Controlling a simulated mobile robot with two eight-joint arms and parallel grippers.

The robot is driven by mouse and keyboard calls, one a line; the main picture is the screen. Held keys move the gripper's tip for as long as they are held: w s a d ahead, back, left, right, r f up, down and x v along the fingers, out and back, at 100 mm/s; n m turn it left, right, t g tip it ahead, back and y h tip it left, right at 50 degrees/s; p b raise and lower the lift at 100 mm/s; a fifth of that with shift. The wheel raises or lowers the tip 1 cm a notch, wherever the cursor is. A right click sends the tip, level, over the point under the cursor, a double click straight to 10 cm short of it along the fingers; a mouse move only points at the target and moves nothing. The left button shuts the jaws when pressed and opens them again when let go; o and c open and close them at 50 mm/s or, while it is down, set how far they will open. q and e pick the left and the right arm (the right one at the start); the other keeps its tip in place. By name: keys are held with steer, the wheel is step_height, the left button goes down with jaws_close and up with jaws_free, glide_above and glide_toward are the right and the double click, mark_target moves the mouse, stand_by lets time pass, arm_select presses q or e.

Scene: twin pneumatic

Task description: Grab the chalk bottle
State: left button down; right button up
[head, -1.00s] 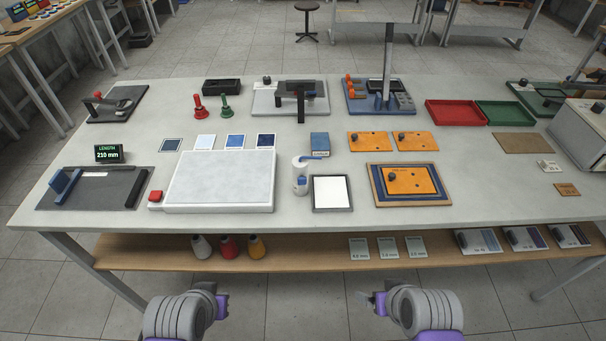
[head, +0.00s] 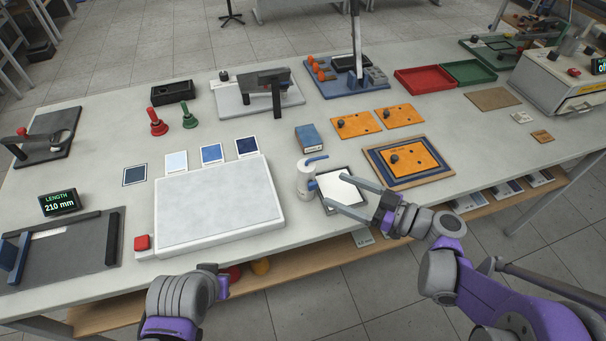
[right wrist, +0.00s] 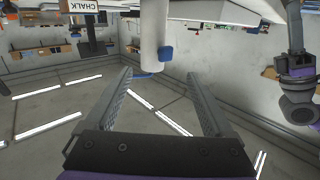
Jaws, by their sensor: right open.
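A white bottle (head: 305,182) with a blue lever-like top stands upright on the table, left of a framed white pad. In the right wrist view, which looks upside down, a white cylinder with blue parts (right wrist: 154,45) appears beyond and between the fingertips. My right gripper (head: 333,192) is open and empty, its two fingers pointing at the bottle from the right, a short gap away. It also shows in the right wrist view (right wrist: 158,74). My left gripper (head: 222,286) is at the table's front edge; its fingers are not clear.
The framed white pad (head: 348,199) lies under the right fingers. A blue box (head: 309,137) stands behind the bottle, and a large grey-white plate (head: 218,205) lies to its left. An orange plate on a blue board (head: 410,160) lies right. A CHALK label (right wrist: 83,5) shows in the wrist view.

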mark_target(306, 167)
steer(key=shift+w+a+r+t, duration=0.15)
steer(key=shift+w+r+t, duration=0.15)
steer(key=shift+w, duration=0.1)
steer(key=x, duration=0.3)
steer(key=shift+w+a, duration=0.15)
steer(key=shift+a, duration=0.1)
steer(key=x, duration=0.3)
steer(key=p+x, duration=0.1)
steer(key=x, duration=0.2)
steer(key=shift+w+r, duration=0.1)
steer(key=shift+w, duration=0.25)
steer(key=shift+s+d, duration=0.1)
steer(key=shift+c, duration=0.6)
jaws_close()
